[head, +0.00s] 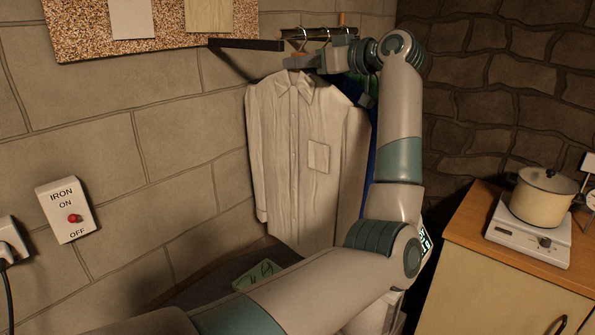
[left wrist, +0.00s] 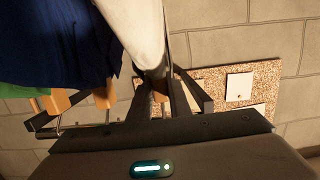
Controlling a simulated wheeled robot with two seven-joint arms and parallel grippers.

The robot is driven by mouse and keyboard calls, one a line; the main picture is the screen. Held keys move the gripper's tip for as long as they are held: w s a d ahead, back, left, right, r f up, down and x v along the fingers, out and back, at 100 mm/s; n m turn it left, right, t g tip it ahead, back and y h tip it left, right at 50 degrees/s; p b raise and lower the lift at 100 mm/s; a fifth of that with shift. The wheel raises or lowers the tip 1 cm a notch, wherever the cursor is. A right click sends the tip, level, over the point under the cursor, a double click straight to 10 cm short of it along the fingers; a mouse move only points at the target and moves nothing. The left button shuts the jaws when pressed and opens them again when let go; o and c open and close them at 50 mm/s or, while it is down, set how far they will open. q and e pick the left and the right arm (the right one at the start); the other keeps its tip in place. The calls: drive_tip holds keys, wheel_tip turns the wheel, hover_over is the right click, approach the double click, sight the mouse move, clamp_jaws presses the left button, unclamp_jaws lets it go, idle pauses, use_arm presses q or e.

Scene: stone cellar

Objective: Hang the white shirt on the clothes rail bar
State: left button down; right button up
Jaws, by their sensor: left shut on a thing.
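The white shirt (head: 290,150) hangs upright, buttoned, on a hanger in front of the wall; it also shows in the left wrist view (left wrist: 136,28). My left gripper (head: 302,62) is shut on the hanger near the shirt's collar, and its jaws also show in the left wrist view (left wrist: 160,95). I cannot tell whether the hook rests on the bar. My right gripper is out of view.
A blue garment (left wrist: 55,40) and a green one (left wrist: 15,91) hang close beside the white shirt, partly behind my arm in the head view. A speckled board (head: 160,40) is on the wall. A cabinet (head: 500,260) with a pot (head: 545,197) stands at the right.

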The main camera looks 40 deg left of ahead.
sight(325, 81)
use_arm(q)
drive_tip(key=shift+d+r, duration=0.1)
drive_tip(key=shift+r, duration=0.15)
idle(0.4)
drive_tip(key=shift+d+r+p, duration=0.15)
drive_tip(key=shift+r+p, duration=0.4)
drive_tip(key=shift+d+r+p, duration=0.15)
drive_tip(key=shift+r+p, duration=0.35)
drive_tip(key=shift+r, duration=0.05)
idle(0.4)
drive_tip(key=shift+d+p, duration=0.25)
drive_tip(key=shift+p, duration=0.05)
idle(0.5)
drive_tip(key=shift+s+d, duration=0.1)
drive_tip(key=shift+d, duration=1)
drive_tip(key=shift+s+d+r+p, duration=0.15)
drive_tip(key=shift+d+p, duration=0.5)
drive_tip(key=shift+d, duration=1.25)
